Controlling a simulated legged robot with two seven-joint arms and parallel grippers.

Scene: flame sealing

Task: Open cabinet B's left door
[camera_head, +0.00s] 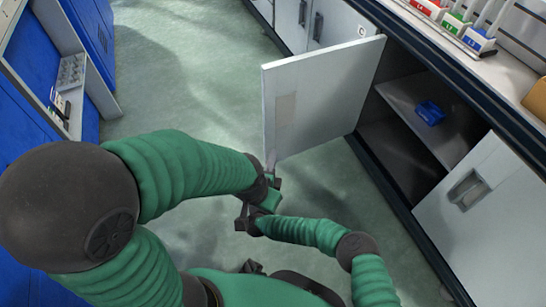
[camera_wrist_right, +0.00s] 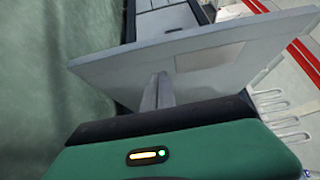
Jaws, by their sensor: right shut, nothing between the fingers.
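A pale cabinet door (camera_head: 325,85) stands swung out wide from the left side of an open cabinet, showing its inner face with a lighter rectangular patch. It also fills the middle of the right wrist view (camera_wrist_right: 250,50). No label reading B is visible. My right gripper (camera_head: 271,162) is at the door's lower near corner. In the right wrist view its pale fingers (camera_wrist_right: 157,90) are shut and empty in front of the door; whether they touch it is unclear. My left arm comes in from the left and ends close by; its fingers cannot be made out.
The open cabinet has a shelf (camera_head: 405,100) holding a blue item (camera_head: 430,112). The right-hand door (camera_head: 490,205) with a handle is closed. The counter above carries coloured racks (camera_head: 478,40). Blue cabinets (camera_head: 30,60) stand left. Floor (camera_head: 190,60) between is clear.

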